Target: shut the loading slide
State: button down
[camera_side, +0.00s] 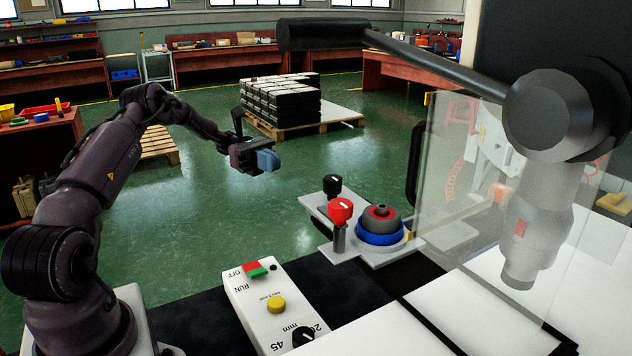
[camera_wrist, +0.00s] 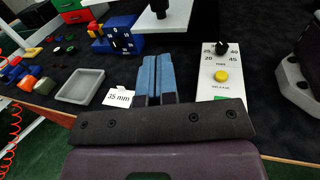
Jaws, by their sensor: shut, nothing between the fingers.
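In the side view, what looks like the loading slide is a light grey plate (camera_side: 340,252) extending to the left of the press. It carries a blue ring (camera_side: 380,234) with a grey and red part (camera_side: 381,216) in it. A red knob (camera_side: 340,211) and a black knob (camera_side: 332,186) stand on posts at its left. My gripper (camera_side: 268,161) is shut and empty, high above and left of the plate, touching nothing. In the wrist view, my blue fingertips (camera_wrist: 155,72) are together. A pale plate (camera_wrist: 180,17) shows at the top edge there; I cannot tell whether it is the slide.
A control box (camera_side: 270,305) with a yellow button (camera_side: 276,304) stands in front. The press has a clear guard (camera_side: 460,180) and a long lever (camera_side: 440,70). The wrist view shows a grey tray (camera_wrist: 78,86), a blue block (camera_wrist: 118,38) and a 35 mm card (camera_wrist: 119,97).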

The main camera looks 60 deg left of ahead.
jog(key=x, duration=1.4)
jog(key=d, duration=0.9)
